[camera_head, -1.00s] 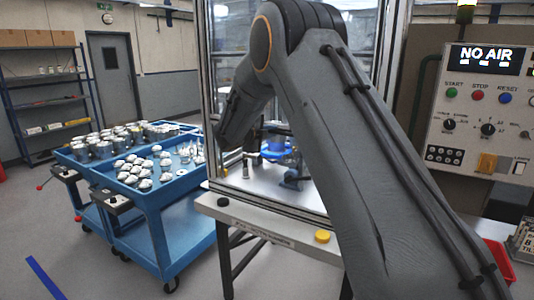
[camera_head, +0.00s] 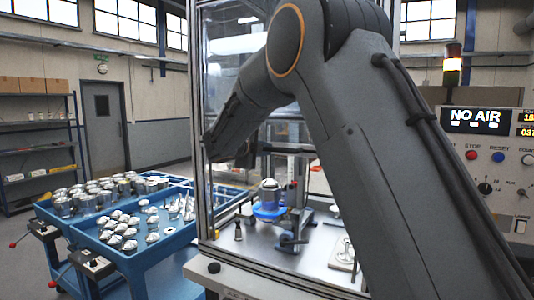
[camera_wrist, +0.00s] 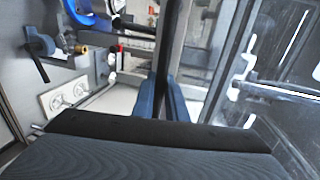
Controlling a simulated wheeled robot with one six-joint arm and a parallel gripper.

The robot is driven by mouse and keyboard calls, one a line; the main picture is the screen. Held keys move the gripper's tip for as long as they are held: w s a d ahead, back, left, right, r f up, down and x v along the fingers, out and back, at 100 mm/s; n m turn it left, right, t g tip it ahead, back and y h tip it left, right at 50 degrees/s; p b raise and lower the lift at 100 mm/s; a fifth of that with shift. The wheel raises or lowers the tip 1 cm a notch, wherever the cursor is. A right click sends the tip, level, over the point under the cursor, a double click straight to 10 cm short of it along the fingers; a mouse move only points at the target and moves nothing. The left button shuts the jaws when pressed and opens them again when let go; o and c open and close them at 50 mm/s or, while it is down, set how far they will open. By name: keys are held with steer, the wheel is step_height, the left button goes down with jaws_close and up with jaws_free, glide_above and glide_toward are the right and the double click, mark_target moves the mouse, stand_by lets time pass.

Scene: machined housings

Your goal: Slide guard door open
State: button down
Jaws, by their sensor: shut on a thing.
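The guard door belongs to a metal-framed enclosure with clear panels, whose left post (camera_head: 200,130) shows in the head view. My arm crosses in front of it and hides much of the opening, so how far the door stands open cannot be told. In the wrist view my gripper (camera_wrist: 162,103) has its two blue-grey fingers shut on a dark upright bar (camera_wrist: 173,45), which looks like the door's handle or edge. Clear panelling (camera_wrist: 285,60) lies to the right of the bar. In the head view my gripper is mostly hidden behind my wrist.
Inside the enclosure, a blue fixture holds a metal part (camera_head: 269,190). A white plate (camera_wrist: 66,97) lies left of my fingers. Blue trolleys (camera_head: 150,250) with several housings stand left. A control panel (camera_head: 490,165) reading NO AIR stands right; its beacon (camera_head: 452,65) is lit.

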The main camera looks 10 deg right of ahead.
steer(key=shift+d+r, duration=0.1)
steer(key=shift+d, duration=0.2)
steer(key=c, duration=1.8)
jaws_free()
steer(key=shift+d, duration=0.2)
steer(key=shift+a, duration=0.35)
steer(key=b+v, duration=0.3)
steer(key=v, duration=0.4)
steer(key=shift+s+a, duration=0.25)
steer(key=shift+s, duration=0.1)
